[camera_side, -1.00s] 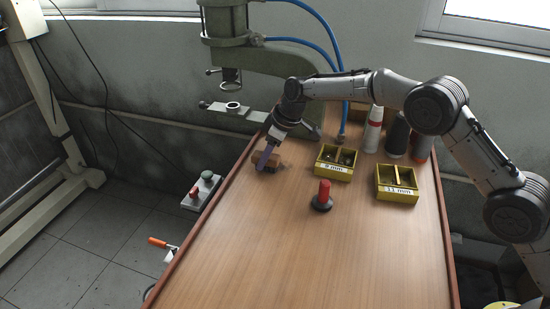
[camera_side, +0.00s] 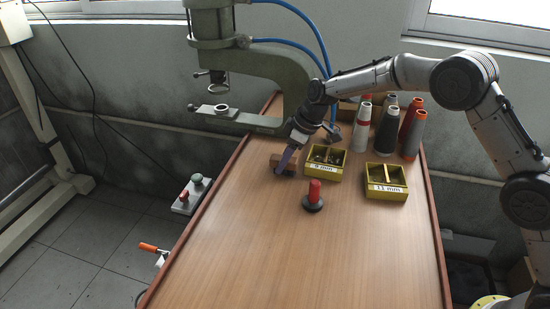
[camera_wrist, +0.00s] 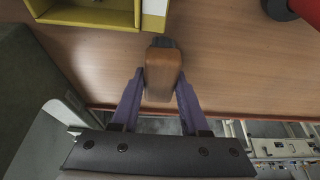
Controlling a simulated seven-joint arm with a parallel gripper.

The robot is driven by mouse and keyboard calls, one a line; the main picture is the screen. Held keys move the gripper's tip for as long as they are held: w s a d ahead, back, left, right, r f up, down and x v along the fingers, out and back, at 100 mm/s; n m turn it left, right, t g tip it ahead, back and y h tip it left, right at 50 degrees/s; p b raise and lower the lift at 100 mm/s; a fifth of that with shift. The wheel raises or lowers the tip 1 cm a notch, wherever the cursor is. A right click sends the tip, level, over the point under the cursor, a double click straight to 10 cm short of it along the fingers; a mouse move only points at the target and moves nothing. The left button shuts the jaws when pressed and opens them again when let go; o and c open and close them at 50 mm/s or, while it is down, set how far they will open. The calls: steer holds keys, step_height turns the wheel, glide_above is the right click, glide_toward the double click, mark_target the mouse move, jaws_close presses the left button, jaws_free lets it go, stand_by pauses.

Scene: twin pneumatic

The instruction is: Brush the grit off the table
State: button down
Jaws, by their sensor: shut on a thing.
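My gripper (camera_side: 283,168) is at the far left part of the wooden table (camera_side: 250,240), low over its top. It is shut on a brush with a wooden handle; in the wrist view the brush (camera_wrist: 163,72) sits between the two purple fingers (camera_wrist: 160,92), with dark bristles at its far end. In the side view the fingers partly hide the brush, and I cannot tell whether its bristles touch the table. I cannot make out any grit on the table in either view.
A yellow two-part bin (camera_side: 325,176) is close right of my gripper. A second yellow bin (camera_side: 386,195), a red-handled tool (camera_side: 314,194) and several spools (camera_side: 386,135) stand farther right. A green press (camera_side: 285,68) rises behind. The table's front is clear.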

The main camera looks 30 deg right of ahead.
steer(key=shift+w+a, duration=2.55)
steer(key=shift+a, duration=0.05)
steer(key=shift+w+a+r, duration=0.15)
steer(key=shift+w, duration=0.05)
step_height(320, 180, up, 8)
